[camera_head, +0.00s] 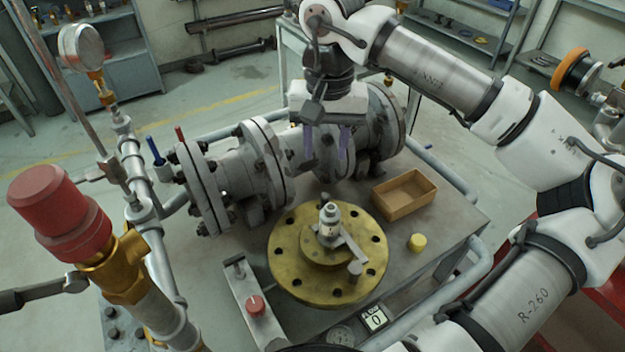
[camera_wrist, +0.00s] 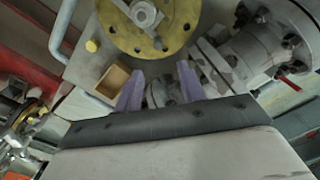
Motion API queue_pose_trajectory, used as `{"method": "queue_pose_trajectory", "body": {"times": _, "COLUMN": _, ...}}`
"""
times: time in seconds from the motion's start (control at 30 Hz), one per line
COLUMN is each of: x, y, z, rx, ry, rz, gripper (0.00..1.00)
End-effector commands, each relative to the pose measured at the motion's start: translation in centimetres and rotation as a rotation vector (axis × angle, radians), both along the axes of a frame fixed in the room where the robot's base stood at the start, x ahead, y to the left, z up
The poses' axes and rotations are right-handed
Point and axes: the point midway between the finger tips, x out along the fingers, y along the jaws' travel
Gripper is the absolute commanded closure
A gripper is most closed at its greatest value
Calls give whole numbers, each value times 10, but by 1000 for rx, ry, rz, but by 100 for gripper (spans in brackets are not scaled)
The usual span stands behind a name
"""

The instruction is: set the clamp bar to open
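A grey bar (camera_head: 350,246) reaches from the hub on a round brass flange (camera_head: 283,268) toward the lower right and ends in a short round knob. The same bar shows in the wrist view (camera_wrist: 154,36). A grey panel (camera_head: 240,290) left of the flange carries a small T-shaped bar (camera_head: 235,263) and a red knob (camera_head: 255,304). I cannot tell which bar is the clamp bar. My gripper (camera_head: 327,150) points down above the grey flanged pipe, behind the brass flange and apart from both bars. Its purple fingers (camera_wrist: 158,82) are spread with nothing between them.
An open brown box (camera_head: 404,194) and a yellow cap (camera_head: 417,242) sit on the table right of the flange. A display (camera_head: 374,318) reads 0 at the front. A red-capped brass valve (camera_head: 60,212) and a gauge (camera_head: 81,47) stand at the left. Rails edge the table.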

Motion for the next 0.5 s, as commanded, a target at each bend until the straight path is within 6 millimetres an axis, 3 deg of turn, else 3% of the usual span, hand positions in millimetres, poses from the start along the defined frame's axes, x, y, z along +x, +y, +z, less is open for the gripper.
{"method": "queue_pose_trajectory", "body": {"times": 0.23, "x": 0, "y": -4, "z": -19, "rx": -9, "ry": 2, "rz": -1, "gripper": 60}}
{"method": "queue_pose_trajectory", "body": {"times": 0.5, "x": -1, "y": -3, "z": -75, "rx": -7, "ry": 4, "rz": 0, "gripper": 60}}
